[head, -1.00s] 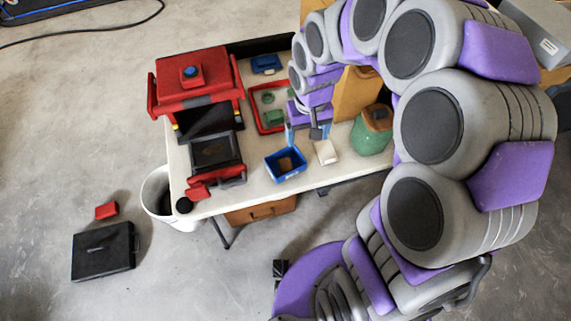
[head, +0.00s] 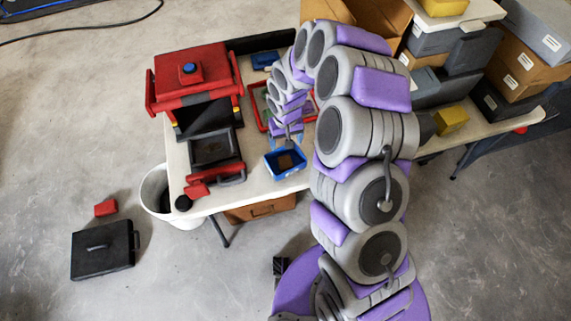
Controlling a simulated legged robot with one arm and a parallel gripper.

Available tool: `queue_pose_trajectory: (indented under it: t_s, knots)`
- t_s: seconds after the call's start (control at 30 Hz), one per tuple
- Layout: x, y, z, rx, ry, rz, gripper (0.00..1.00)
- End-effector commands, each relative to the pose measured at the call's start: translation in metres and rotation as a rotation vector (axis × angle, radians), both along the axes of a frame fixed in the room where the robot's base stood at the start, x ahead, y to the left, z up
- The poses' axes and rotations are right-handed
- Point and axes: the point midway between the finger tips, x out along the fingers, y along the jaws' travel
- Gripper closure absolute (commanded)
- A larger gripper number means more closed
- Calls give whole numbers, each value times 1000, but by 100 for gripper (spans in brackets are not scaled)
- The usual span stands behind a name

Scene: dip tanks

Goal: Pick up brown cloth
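The brown cloth (head: 286,161) appears as a small brown patch inside the blue tray (head: 271,169), near the front edge of the white table. My gripper (head: 289,141) is at the end of my grey and purple arm, above and just behind the blue tray. It points down toward the tray and looks apart from the cloth. Its fingers are small and partly hidden by the arm, so I cannot tell whether they are open.
A red machine (head: 191,78) with a dark front stands left of the tray on the white table (head: 212,204). A red-rimmed tray (head: 257,108) lies behind my gripper. Boxes (head: 440,40) fill the right back. A white bin (head: 160,190) stands at the table's left.

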Motion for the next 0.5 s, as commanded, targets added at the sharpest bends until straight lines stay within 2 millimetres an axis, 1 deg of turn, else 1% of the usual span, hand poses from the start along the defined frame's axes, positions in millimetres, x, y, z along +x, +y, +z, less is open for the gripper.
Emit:
queue_pose_trajectory:
  t_s: [0.03, 0.2, 0.3, 0.5]
  knots:
    - [-1, 0, -12, -2, 4, 1, 17]
    - [-1, 0, -42, -1, 3, 0, 17]
    - [-1, 0, -51, 0, 1, 0, 17]
    - [-1, 1, -58, 0, 0, 1, 17]
